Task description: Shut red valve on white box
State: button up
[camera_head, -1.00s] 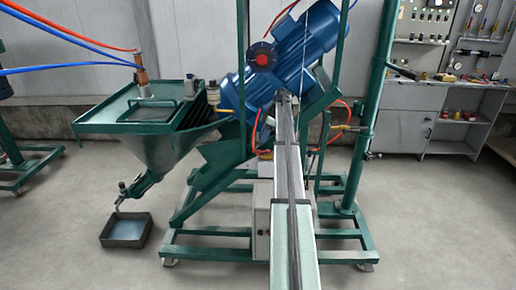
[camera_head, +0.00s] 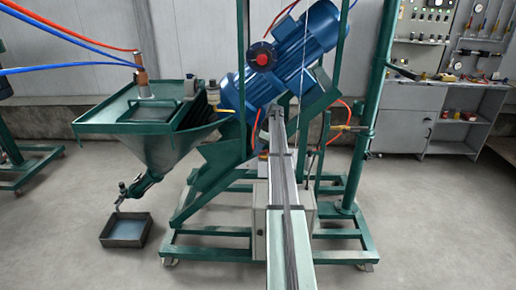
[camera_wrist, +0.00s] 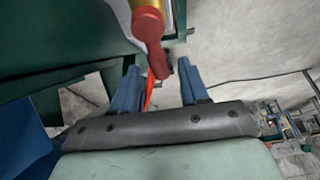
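In the wrist view, a red valve handle (camera_wrist: 150,32) hangs down from a brass-coloured part (camera_wrist: 145,4) at the top. My gripper (camera_wrist: 158,68) has two blue fingers spread apart. The lower end of the red handle lies between the fingertips in the picture, with a gap on each side; its depth relative to them is hard to judge. In the head view, a white box (camera_head: 261,232) stands low in the green frame, partly covered by my arm. The valve and my fingers cannot be made out there.
Blue motors (camera_head: 300,45) sit on the green frame (camera_head: 205,238) above my arm. A green hopper (camera_head: 150,148) with a tray (camera_head: 122,231) below it stands at left. A grey workbench (camera_head: 440,115) stands at back right. An orange hose (camera_wrist: 149,95) shows behind my fingers.

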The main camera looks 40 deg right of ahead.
grip_shut()
dwell(0.5)
jog(key=shift+s+a+n+g+y, duration=0.25)
jog(key=shift+s+n+g, duration=0.15)
jog(key=shift+n, duration=0.75)
jog(key=shift+s+a+n+g+y, duration=0.2)
jog(key=shift+s+n+g, duration=0.2)
jog(key=shift+n, duration=0.75)
jog(key=shift+o, duration=0.7)
grip_release()
jog(key=shift+r, duration=0.1)
jog(key=v, duration=1.3)
jog(key=shift+r, duration=0.25)
jog(key=shift+s+d, duration=0.1)
jog(key=shift+d, duration=0.05)
